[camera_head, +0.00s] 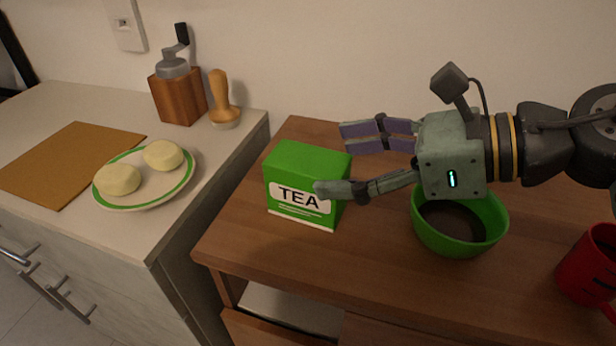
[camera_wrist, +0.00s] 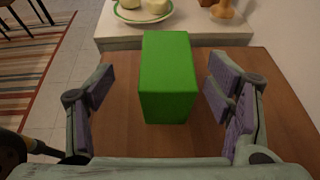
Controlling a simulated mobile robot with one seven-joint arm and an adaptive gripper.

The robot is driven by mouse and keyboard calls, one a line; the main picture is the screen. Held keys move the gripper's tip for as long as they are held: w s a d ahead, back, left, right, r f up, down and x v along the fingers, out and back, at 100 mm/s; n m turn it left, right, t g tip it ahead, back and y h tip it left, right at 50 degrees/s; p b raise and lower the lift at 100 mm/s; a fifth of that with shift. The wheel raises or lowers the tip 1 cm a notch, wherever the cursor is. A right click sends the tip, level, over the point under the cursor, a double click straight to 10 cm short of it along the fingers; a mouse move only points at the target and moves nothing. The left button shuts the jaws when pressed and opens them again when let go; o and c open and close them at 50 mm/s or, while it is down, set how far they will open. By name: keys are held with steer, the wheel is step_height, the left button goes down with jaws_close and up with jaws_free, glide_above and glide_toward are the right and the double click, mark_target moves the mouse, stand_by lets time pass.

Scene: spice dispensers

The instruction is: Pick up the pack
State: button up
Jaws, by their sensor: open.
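The pack is a green box of tea (camera_head: 307,184) with a white TEA label, standing upright on the brown wooden cabinet top. My gripper (camera_head: 333,160) reaches in from the right, with its fingers on either side of the box's right end in the head view. In the wrist view the green pack (camera_wrist: 167,80) stands ahead, between the two spread fingers of my gripper (camera_wrist: 160,92). There is a gap on each side, wider on the left. The gripper is open and holds nothing. One finger covers a little of the pack's front in the head view.
A green bowl (camera_head: 458,238) stands under my wrist, and a red mug (camera_head: 590,265) is at the right. On the pale counter at left are a plate (camera_head: 150,202) with two pale round pieces, a brown board (camera_head: 68,160), a grinder (camera_head: 179,92) and a wooden tool (camera_head: 221,98).

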mark_target(312, 159)
steer(key=x, duration=0.3)
steer(key=p+x, duration=0.1)
steer(key=x, duration=0.1)
steer(key=shift+w+a, duration=0.2)
steer(key=shift+w, duration=0.3)
steer(key=c, duration=1.4)
